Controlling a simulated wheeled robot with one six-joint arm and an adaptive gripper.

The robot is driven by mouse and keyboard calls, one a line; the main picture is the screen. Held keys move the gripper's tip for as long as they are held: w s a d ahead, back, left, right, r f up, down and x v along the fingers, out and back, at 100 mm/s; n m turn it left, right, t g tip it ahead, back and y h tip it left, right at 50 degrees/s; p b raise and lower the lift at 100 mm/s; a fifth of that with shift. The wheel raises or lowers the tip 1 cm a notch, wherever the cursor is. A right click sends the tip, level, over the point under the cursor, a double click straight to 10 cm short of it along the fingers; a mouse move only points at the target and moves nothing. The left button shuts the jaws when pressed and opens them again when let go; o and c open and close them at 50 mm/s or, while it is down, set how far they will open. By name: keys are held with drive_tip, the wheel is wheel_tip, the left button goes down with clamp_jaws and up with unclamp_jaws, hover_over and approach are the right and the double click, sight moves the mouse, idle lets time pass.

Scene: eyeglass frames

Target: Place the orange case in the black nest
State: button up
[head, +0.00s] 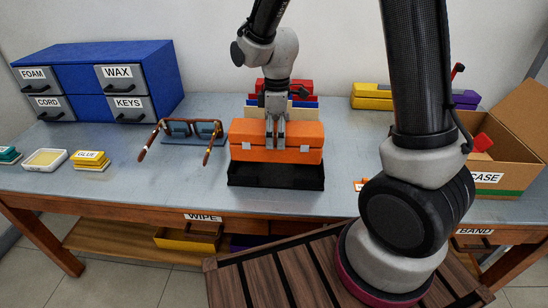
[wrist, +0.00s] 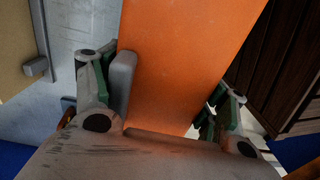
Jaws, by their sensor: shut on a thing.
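The orange case (head: 306,138) has two pale latches on its front. My gripper (head: 275,144) is shut on it at the middle of its length. The black nest (head: 276,179) is an open, low-walled tray near the front of the bench. The case is level and lined up lengthwise with the nest, at its back part in the head view. I cannot tell whether the case's underside touches the nest. In the wrist view the orange case (wrist: 185,60) fills the space between my fingers.
Behind the case stand a red case (head: 290,86) and upright coloured pieces. Glasses (head: 182,130) rest on a blue-grey stand at left, close to the case. Blue drawers (head: 82,80) stand back left. A cardboard box (head: 500,184) is at right.

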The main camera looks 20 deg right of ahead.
sight(276, 153)
drive_tip(key=shift+f, duration=3.55)
drive_tip(key=o, duration=1.2)
drive_tip(key=shift+f, duration=0.1)
